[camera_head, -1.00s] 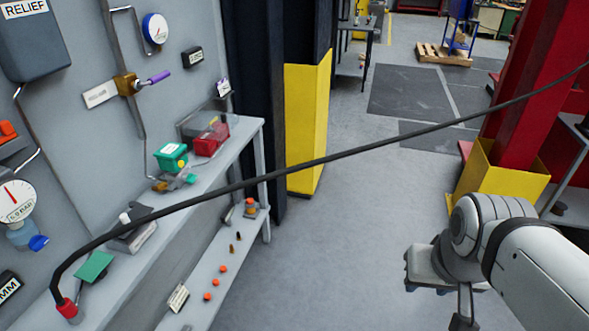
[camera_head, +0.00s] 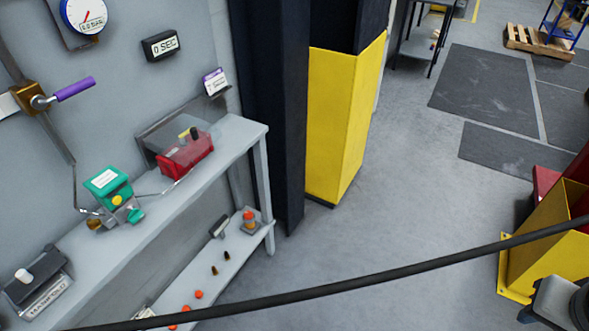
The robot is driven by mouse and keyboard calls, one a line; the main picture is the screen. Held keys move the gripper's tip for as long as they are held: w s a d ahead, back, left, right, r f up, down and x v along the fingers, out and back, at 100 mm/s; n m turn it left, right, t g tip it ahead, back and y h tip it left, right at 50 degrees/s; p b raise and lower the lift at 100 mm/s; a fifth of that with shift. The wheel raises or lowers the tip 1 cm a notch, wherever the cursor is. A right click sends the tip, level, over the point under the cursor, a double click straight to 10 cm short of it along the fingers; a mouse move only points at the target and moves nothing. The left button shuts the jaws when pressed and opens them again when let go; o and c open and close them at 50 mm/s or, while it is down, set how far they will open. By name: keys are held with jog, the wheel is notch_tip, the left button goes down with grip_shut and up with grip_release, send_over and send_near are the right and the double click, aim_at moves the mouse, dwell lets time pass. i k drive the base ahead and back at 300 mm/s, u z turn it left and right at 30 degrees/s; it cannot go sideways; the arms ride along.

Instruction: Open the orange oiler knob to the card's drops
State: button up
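A small oiler-like device with an orange knob (camera_head: 249,216) stands upright at the far end of the lower shelf, near the bench leg. How far its knob is turned is too small to tell. A small white and purple card (camera_head: 214,80) sits in a holder on the wall panel, above the bench's far end; its print is not readable. Another pale card (camera_head: 143,314) shows partly at the bottom of the lower shelf. Only a grey part of my arm shows at the lower right edge, far from the oiler; my gripper's fingers are out of view.
Orange caps (camera_head: 199,294) lie on the lower shelf. A black cable (camera_head: 370,277) crosses the foreground. The floor right of the bench is clear up to yellow guards.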

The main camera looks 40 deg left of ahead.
aim_at(248, 215)
jog(key=u, duration=0.6)
jog(key=i, duration=1.15)
jog(key=u, duration=1)
jog(key=k, duration=0.8)
jog(key=u, duration=0.2)
jog(key=i, duration=0.9)
jog(key=z, duration=0.1)
